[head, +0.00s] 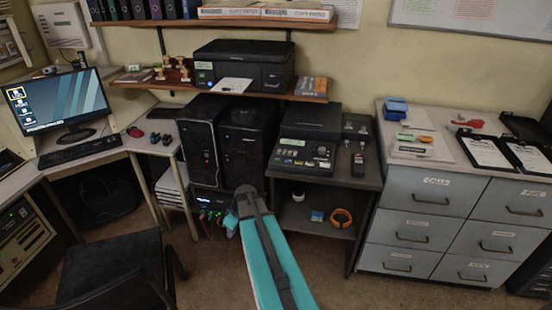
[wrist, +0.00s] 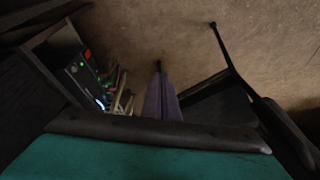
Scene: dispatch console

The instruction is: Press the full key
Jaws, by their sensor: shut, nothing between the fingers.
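A dark console machine (head: 306,150) sits on the small dark side table, with small pale and coloured keys (head: 291,162) across its sloping front. Their markings are too small to read, so I cannot tell which is the full key. In the head view my teal arm rises from the bottom, its dark end in front of the computer towers, left of and below the machine. My gripper (wrist: 158,68) shows in the wrist view as narrow fingers shut together, empty, over the floor. The machine's keys are not in the wrist view.
Two black computer towers (head: 202,135) stand left of the machine, with cables and lit equipment below. A small dark unit (head: 357,145) stands right of it. A grey drawer cabinet (head: 425,205) is at right, a black chair (head: 118,268) at lower left. A shelf (head: 290,97) overhangs behind.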

